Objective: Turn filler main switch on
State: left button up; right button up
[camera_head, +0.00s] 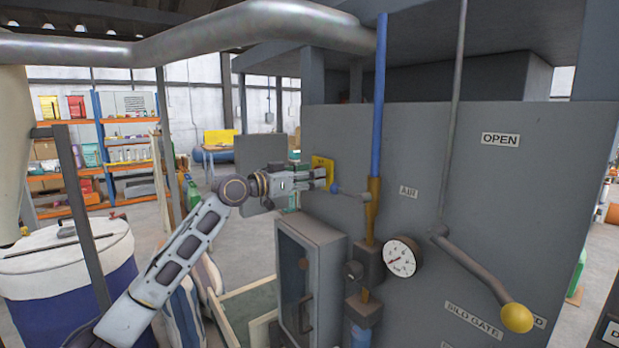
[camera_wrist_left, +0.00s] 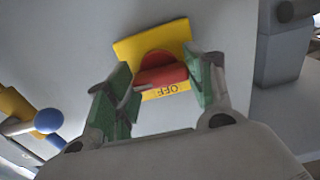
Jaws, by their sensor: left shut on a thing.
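The main switch is a red rotary handle (camera_wrist_left: 162,70) on a yellow plate (camera_wrist_left: 178,32) fixed to the grey panel. The plate also shows in the head view (camera_head: 319,161), partly behind my gripper. The word OFF reads upside down on the plate's lower part in the left wrist view. My left gripper (camera_wrist_left: 160,84) has its green-padded fingers on either side of the red handle and is shut on it; the gripper also shows in the head view (camera_head: 322,178). The handle's exact angle is partly hidden. My right gripper is in neither view.
Close right of the switch is the air valve lever with a blue ball end (camera_head: 335,188). A gauge (camera_head: 401,257) and the yellow-knobbed silo gate lever (camera_head: 517,318) stick out further right. A glass-door cabinet (camera_head: 312,270) juts out below.

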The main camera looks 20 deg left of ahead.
pick_arm(q)
jog(key=shift+f, duration=0.15)
jog(key=o, duration=1)
jog(key=shift+s+a, duration=0.1)
jog(key=v, duration=1.1)
jog(key=shift+s+a, duration=0.3)
